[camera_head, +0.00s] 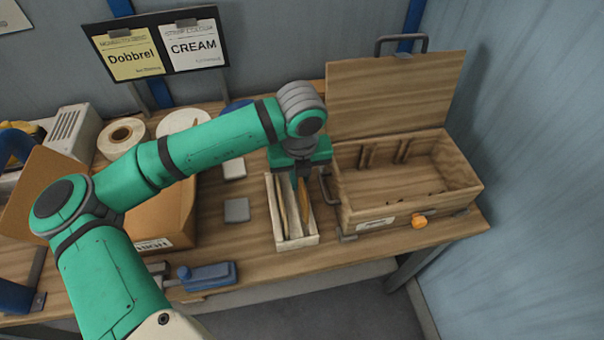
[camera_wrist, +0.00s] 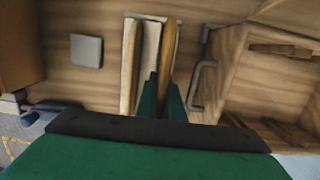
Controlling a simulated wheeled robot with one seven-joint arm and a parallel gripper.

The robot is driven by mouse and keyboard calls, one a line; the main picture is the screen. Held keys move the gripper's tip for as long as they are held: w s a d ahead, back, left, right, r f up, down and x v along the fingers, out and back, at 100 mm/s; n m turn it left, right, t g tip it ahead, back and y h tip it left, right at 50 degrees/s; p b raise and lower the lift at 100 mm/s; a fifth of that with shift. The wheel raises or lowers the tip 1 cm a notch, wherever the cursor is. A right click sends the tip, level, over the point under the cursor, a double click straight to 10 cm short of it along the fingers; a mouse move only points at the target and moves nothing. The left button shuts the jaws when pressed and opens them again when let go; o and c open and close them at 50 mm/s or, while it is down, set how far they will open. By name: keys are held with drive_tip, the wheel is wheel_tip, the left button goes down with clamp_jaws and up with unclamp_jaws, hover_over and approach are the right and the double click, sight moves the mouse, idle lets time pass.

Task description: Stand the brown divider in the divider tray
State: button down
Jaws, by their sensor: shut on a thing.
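The divider tray (camera_head: 296,242) is a narrow pale wooden tray on the bench, left of the large wooden box. It also shows in the wrist view (camera_wrist: 150,52). A brown divider (camera_head: 305,208) stands on edge at the tray's right side. My gripper (camera_head: 303,178) is over the far end of the tray. In the wrist view my gripper (camera_wrist: 164,95) has its fingers on either side of the brown divider (camera_wrist: 169,42), shut on it. I cannot tell whether its lower edge touches the tray floor. A lighter tan divider (camera_head: 282,203) stands along the tray's left side.
The open wooden box (camera_head: 400,208) with a handle and raised lid (camera_head: 395,92) stands close on the right. A cardboard box (camera_head: 165,215) and small grey blocks (camera_head: 237,210) are on the left. A blue device (camera_head: 208,275) sits near the front edge.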

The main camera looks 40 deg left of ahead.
drive_tip(key=shift+s+d+f, duration=0.1)
drive_tip(key=shift+s+f, duration=0.05)
drive_tip(key=shift+f, duration=2.95)
drive_tip(key=c, duration=1.9)
unclamp_jaws()
drive_tip(key=shift+o, duration=0.4)
drive_tip(key=shift+r, duration=0.6)
drive_tip(key=r, duration=0.7)
drive_tip(key=d+r, duration=0.1)
drive_tip(key=r, duration=0.2)
drive_tip(key=shift+s+r, duration=0.2)
drive_tip(key=shift+s, duration=0.2)
drive_tip(key=shift+s, duration=0.1)
